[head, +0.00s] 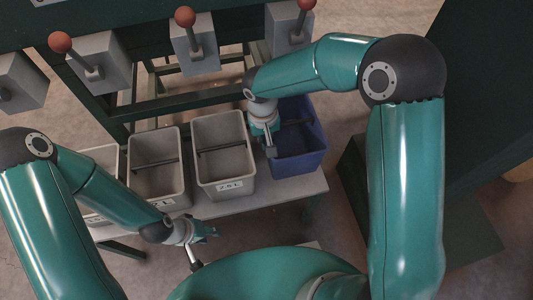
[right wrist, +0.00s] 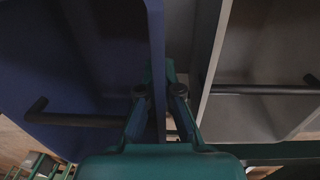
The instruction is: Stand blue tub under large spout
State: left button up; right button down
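The blue tub (head: 313,163) stands at the right end of a low shelf, right of the grey tubs. My right gripper (head: 270,148) reaches down at its left wall. In the right wrist view the blue tub's wall (right wrist: 155,40) runs between the two fingers (right wrist: 160,95), which close in on it from both sides. A dark bar crosses the tub's inside. My left gripper (head: 208,231) is empty in front of the shelf, its small fingers apart. Grey hopper boxes with red-ball levers hang above; the rightmost (head: 285,28) is behind the blue tub. Their spout openings are hidden.
A grey tub (head: 248,182) with a label stands close to the left of the blue tub, and its wall shows in the right wrist view (right wrist: 212,60). Another grey tub (head: 180,185) and more stand further left. A dark green cabinet (head: 480,110) rises at the right.

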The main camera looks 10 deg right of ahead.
notch_tip(320, 180, down, 6)
jog(key=b, duration=0.1)
dwell(0.4)
jog(key=shift+f, duration=0.2)
jog(key=c, duration=1.3)
grip_release()
jog(key=shift+r, duration=0.1)
jog(key=r+p, duration=0.1)
jog(key=r, duration=0.7)
jog(key=r+p, duration=0.1)
jog(key=r, duration=0.3)
jog(key=shift+a+r+p, duration=0.1)
jog(key=shift+a+p, duration=0.2)
jog(key=shift+a, duration=0.05)
